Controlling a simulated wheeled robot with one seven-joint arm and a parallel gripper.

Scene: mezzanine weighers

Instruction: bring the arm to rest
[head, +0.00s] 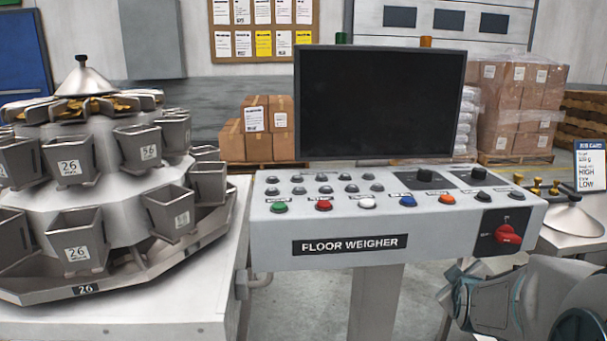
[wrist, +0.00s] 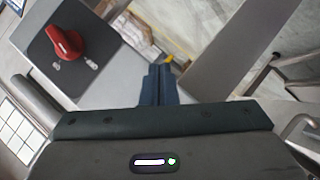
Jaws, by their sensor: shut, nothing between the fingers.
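My gripper shows in the wrist view (wrist: 158,72), its dark blue fingers together and nothing between them. The red rotary switch (wrist: 66,40) on its dark plate is at the upper left of the wrist view, apart from the fingers. In the head view the same red switch (head: 508,234) is on the front right of the console. My arm shows at the lower right of the head view, below and right of the console. The fingers are not visible there.
The floor weigher console (head: 350,250) has several buttons and a dark screen (head: 380,100). A multihead weigher (head: 90,200) stands at the left. At the right are a metal lid (head: 571,221) and a job card (head: 590,165). Boxes (head: 515,105) are stacked behind.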

